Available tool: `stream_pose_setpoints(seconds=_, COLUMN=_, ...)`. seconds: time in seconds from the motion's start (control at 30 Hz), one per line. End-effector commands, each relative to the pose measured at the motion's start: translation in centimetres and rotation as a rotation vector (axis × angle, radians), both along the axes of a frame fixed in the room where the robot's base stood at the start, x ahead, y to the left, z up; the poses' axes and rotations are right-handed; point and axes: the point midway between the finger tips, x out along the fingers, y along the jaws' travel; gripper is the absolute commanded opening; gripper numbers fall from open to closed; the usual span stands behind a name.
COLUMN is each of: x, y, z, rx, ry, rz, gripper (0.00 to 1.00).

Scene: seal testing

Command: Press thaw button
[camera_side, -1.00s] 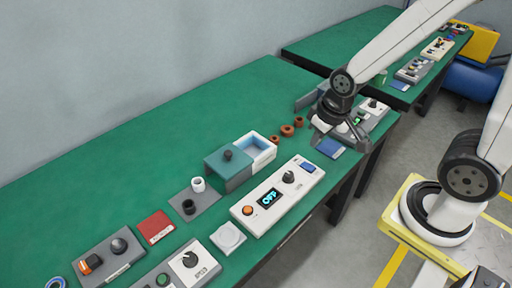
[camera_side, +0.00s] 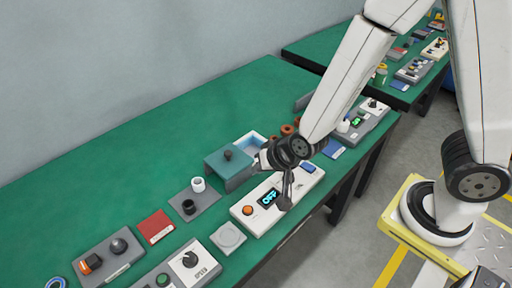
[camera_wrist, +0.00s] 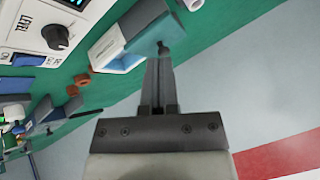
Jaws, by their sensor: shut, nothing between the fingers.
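My gripper (camera_side: 286,200) is shut and empty, with its fingers pointing down over the white control panel (camera_side: 254,222). It is close above the panel, between the display and the black knob; I cannot tell if it touches. The panel has a lit display (camera_side: 269,198) reading OFF and an orange button (camera_side: 248,210) at its left end. A blue square (camera_side: 309,168) is at its right end. In the wrist view my closed fingers (camera_wrist: 158,65) are at centre, and a black knob (camera_wrist: 56,37) marked LEVEL shows at upper left. I cannot read a "thaw" label on any button.
Brown rings (camera_side: 287,130) lie beyond, partly hidden by my arm. A red block (camera_side: 156,227) and knob units stand to the left. Green table is clear behind.

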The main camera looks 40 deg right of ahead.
Motion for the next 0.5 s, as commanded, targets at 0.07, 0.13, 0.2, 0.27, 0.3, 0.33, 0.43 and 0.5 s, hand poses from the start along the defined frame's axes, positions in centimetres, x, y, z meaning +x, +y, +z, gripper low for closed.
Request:
stream_pose_setpoints(seconds=0.07, x=0.0, y=1.1, z=-0.7, rx=0.024, ry=-0.029, rz=-0.036, gripper=0.0)
stream_pose_setpoints(seconds=0.13, x=0.1, y=1.8, z=-1.0, rx=0.045, ry=-0.059, rz=-0.071, gripper=0.0)
stream_pose_setpoints(seconds=0.2, x=0.2, y=2.3, z=-1.3, rx=0.063, ry=-0.087, rz=-0.1, gripper=0.0)
stream_pose_setpoints(seconds=0.27, x=0.2, y=2.7, z=-1.5, rx=0.076, ry=-0.107, rz=-0.121, gripper=0.0)
stream_pose_setpoints(seconds=0.3, x=0.2, y=2.9, z=-1.6, rx=0.084, ry=-0.118, rz=-0.132, gripper=0.0)
stream_pose_setpoints(seconds=0.33, x=0.2, y=3.0, z=-1.7, rx=0.089, ry=-0.125, rz=-0.14, gripper=0.0)
stream_pose_setpoints(seconds=0.43, x=0.2, y=3.3, z=-1.9, rx=0.101, ry=-0.143, rz=-0.159, gripper=0.0)
stream_pose_setpoints(seconds=0.5, x=0.2, y=3.4, z=-1.9, rx=0.105, ry=-0.151, rz=-0.165, gripper=0.0)
